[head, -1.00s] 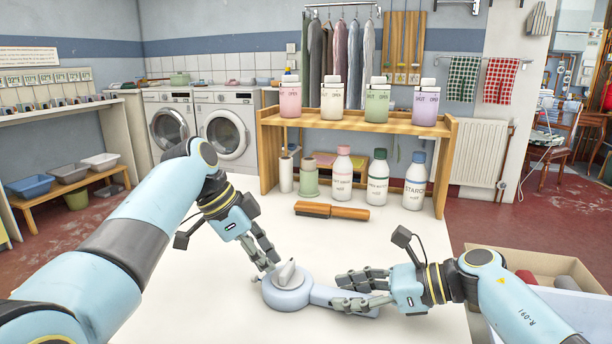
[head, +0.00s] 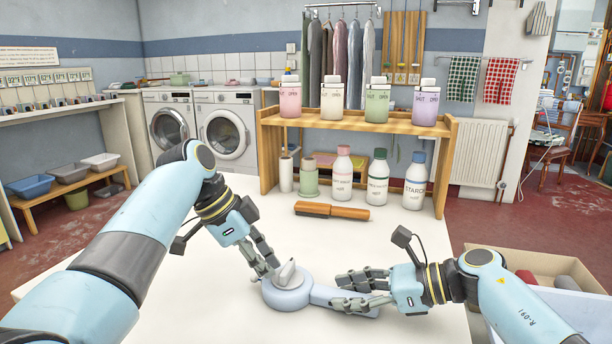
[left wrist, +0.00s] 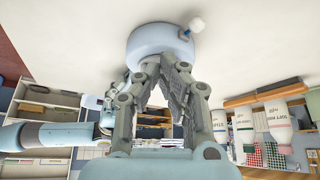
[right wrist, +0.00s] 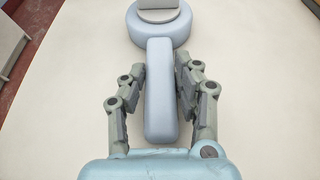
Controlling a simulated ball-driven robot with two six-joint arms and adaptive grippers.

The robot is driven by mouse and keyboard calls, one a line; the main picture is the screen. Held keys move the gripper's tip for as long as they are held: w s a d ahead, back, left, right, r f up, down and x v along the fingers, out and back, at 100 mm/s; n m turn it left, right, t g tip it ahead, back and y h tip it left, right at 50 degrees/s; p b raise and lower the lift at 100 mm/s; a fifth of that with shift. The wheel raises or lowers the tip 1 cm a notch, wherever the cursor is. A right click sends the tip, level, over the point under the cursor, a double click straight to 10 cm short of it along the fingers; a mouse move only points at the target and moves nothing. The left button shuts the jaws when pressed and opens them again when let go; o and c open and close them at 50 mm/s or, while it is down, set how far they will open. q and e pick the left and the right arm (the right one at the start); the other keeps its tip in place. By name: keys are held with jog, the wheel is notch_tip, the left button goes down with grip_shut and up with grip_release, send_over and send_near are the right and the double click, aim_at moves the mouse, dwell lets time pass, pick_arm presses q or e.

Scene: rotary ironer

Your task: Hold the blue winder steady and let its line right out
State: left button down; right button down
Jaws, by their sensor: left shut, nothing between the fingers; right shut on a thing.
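The light blue winder (head: 292,296) lies on the white table, with a round drum and a straight handle (right wrist: 160,95). A pale grey upright piece stands on the drum. My right gripper (head: 352,292) is shut on the handle, one finger along each side. My left gripper (head: 268,270) is shut and empty, its fingertips close beside the drum's far left side; whether they touch it I cannot tell. In the left wrist view a small white rounded piece (left wrist: 197,23) with a dark blue bit sits at the drum's edge. No length of line shows.
A brown-handled brush (head: 332,211) lies behind the winder. A wooden shelf (head: 350,122) with several bottles and jars stands at the back of the table. An open box (head: 500,258) is beyond the right arm. The table in front of the shelf is mostly clear.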

pick_arm(q)
jog(key=shift+s+d, duration=0.25)
jog(key=shift+s, duration=0.3)
dwell(0.4)
jog(key=shift+s+a+r, duration=0.1)
jog(key=shift+s+a, duration=0.1)
jog(key=shift+a, duration=0.15)
notch_tip(320, 180, up, 6)
jog(key=shift+f, duration=0.1)
dwell(0.3)
jog(key=shift+w+a+f, duration=0.15)
jog(key=shift+w+f, duration=0.4)
jog(key=shift+f, duration=0.45)
jog(key=shift+w+a+f, duration=0.2)
jog(key=shift+w+f, duration=0.3)
jog(key=shift+f, duration=0.5)
jog(key=shift+w+a+f, duration=0.15)
jog(key=shift+w+f, duration=0.4)
jog(key=shift+f, duration=0.45)
